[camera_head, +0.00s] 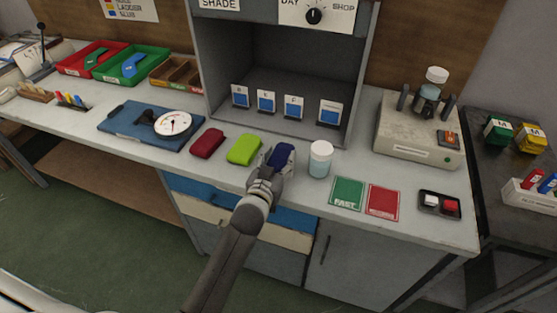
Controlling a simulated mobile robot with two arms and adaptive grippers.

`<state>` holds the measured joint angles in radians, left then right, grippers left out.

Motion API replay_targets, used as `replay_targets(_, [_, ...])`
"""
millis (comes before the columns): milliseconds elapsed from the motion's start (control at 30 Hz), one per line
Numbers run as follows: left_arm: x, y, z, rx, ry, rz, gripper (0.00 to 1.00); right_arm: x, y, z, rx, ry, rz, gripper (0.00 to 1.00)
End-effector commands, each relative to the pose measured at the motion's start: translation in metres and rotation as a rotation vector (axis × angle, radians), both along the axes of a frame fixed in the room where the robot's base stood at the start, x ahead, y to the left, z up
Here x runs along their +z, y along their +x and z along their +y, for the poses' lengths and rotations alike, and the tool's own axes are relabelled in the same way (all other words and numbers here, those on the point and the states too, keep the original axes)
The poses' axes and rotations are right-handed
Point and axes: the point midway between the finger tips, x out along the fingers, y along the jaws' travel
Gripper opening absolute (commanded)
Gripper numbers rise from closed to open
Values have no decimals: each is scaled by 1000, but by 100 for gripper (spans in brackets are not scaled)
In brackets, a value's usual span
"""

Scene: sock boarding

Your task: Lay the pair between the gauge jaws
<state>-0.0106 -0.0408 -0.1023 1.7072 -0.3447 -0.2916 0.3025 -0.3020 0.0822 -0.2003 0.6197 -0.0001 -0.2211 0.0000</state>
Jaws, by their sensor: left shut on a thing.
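My left gripper (265,178) reaches in from the bottom and is shut on a dark blue folded bundle (284,153), probably a sock pair, at the worktop. The fingers hide part of it, and I cannot tell whether it is lifted. A lime green bundle (244,149) and a dark red bundle (207,143) lie in a row to its left. The gauge, with a round white dial (173,124) and small black parts (146,117), lies on a blue board (120,125) further left. Its jaws are too small to make out clearly. My right gripper is not in view.
A white-capped jar (320,159) stands just right of the blue bundle. Green (347,193) and red (383,202) cards lie further right. A grey booth (220,80) holding small blue cards stands behind. Red (88,58) and green (133,65) trays stand at back left.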

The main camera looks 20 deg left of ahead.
Motion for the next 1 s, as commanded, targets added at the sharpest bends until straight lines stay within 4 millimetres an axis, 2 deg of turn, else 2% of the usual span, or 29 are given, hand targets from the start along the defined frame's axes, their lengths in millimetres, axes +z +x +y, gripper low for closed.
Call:
replay_targets(167, [-4,0,0,0,-1,0,25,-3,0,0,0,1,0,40])
replay_targets(200, [-3,0,0,0,0,1,54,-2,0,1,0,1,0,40])
replay_targets(333, [-3,0,0,0,0,1,71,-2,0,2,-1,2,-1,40])
replay_targets(733, [2,-1,0,-1,0,0,71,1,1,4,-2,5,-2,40])
replay_targets(867, [2,-17,0,-1,-1,1,71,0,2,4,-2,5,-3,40])
replay_targets(1000, [5,-43,0,-1,-1,2,71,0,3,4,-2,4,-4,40])
